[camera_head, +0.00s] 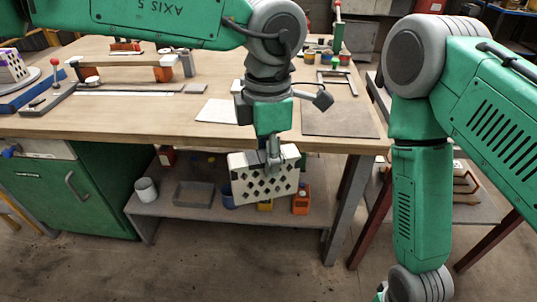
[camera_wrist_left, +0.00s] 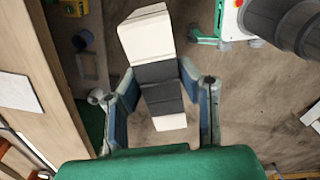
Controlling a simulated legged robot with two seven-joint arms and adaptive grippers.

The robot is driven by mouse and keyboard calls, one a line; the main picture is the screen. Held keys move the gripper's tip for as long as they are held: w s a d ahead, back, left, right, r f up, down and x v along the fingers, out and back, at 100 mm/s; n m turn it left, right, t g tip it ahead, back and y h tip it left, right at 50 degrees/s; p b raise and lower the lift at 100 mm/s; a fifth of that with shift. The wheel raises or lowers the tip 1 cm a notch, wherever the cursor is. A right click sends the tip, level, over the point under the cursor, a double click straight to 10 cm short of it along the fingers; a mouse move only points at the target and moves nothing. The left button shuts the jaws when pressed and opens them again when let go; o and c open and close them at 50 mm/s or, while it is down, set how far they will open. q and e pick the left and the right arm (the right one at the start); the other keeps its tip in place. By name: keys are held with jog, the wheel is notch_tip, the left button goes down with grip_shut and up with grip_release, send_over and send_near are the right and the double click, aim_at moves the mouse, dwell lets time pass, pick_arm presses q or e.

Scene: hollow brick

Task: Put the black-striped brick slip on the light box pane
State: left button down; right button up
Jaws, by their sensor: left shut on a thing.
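My left gripper (camera_head: 273,160) is shut on a cream brick piece (camera_head: 265,184) and holds it in the air before the table's front edge. Its face in the head view has rows of dark diamond-shaped holes. In the left wrist view the brick piece (camera_wrist_left: 147,40) is white with a black band, between the two fingers of my left gripper (camera_wrist_left: 163,95). A pale flat pane (camera_head: 217,111), perhaps the light box pane, lies on the table behind and left of the gripper; its top is bare. My right gripper is out of view.
The wooden table (camera_head: 150,125) has a dark grey mat (camera_head: 340,119) to the right of the pane. A similar holed block (camera_head: 12,67) stands at far left. The lower shelf (camera_head: 170,208) holds a grey cup (camera_head: 146,190) and an orange bottle (camera_head: 301,199).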

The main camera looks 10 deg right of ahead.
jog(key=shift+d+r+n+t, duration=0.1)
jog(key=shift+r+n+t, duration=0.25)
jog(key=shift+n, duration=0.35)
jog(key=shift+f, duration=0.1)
